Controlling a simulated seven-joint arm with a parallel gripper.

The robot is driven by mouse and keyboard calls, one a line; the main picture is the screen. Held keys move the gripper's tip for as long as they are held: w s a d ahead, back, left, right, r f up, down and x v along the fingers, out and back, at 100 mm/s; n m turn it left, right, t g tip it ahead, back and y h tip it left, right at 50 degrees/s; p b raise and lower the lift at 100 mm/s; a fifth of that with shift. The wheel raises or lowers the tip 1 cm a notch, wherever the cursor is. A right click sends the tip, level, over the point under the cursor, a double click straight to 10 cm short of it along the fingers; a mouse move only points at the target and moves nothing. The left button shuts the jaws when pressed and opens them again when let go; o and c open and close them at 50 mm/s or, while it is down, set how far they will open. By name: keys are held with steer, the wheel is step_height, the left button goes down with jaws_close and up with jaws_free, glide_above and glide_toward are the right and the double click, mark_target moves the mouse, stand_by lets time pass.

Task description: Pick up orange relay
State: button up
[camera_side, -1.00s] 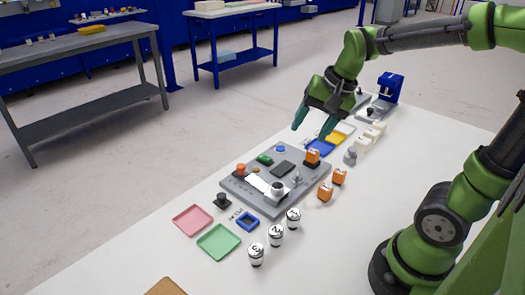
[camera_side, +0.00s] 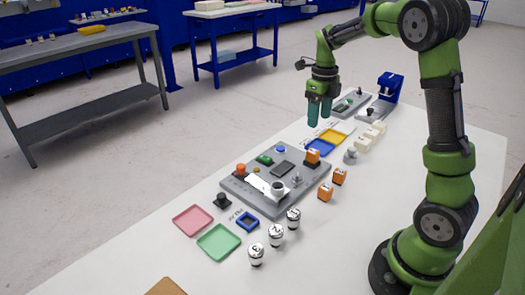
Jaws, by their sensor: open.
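One orange relay (camera_side: 313,156) stands in a dark socket at the right corner of the grey board (camera_side: 262,205). Two more orange relays stand on the white table just right of the board: one farther back (camera_side: 339,177) and one nearer (camera_side: 325,192). My gripper (camera_side: 319,112) points down with its green fingers, above the far part of the table near the blue and yellow trays. It is open and empty, higher than the relays and apart from them.
A blue tray (camera_side: 320,146) and yellow tray (camera_side: 334,136) lie behind the board. White blocks (camera_side: 370,137) and a grey knob (camera_side: 350,156) stand to the right. Silver cylinders (camera_side: 276,235), a pink tray (camera_side: 193,219) and a green tray (camera_side: 218,241) lie in front. A blue device (camera_side: 390,87) stands at the back.

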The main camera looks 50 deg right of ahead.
mark_target(313, 151)
step_height(313, 151, down, 8)
steer(key=shift+f, duration=0.2)
steer(key=shift+w+f, duration=0.15)
steer(key=shift+f, duration=1.15)
steer(key=shift+w+f, duration=0.15)
steer(key=shift+f, duration=1.15)
jaws_close()
steer(key=shift+r, duration=0.1)
